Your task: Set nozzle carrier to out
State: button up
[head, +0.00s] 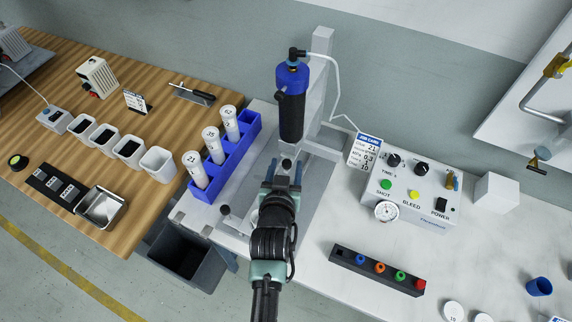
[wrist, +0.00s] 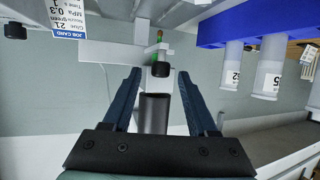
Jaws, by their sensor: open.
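The dispensing station has a dark syringe barrel with a blue cap (head: 291,110) on a grey upright. Below the barrel, a small black knob (head: 287,163) sits at the front; I take it for the knob of the nozzle carrier. In the wrist view, which is turned over, the knob (wrist: 160,69) shows between my fingertips, with a small green and orange nozzle beside it and a pale bar (wrist: 115,53) behind. My gripper (head: 283,176) is open, its two blue fingers on either side of the knob. Whether they touch it, I cannot tell. My gripper's fingers also fill the wrist view (wrist: 159,80).
A blue rack (head: 246,138) with white bottles stands close on the left. A job card (head: 366,150) and a control box (head: 412,190) stand on the right. A black strip with coloured nozzles (head: 378,270) lies at front right. A second black knob (head: 225,210) stands near the rack.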

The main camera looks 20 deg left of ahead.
jog(key=shift+w+a+f, duration=0.1)
jog(key=shift+w+a, duration=0.05)
jog(key=shift+w, duration=0.15)
jog(key=shift+c, duration=0.2)
grip_shut()
dwell(1.1)
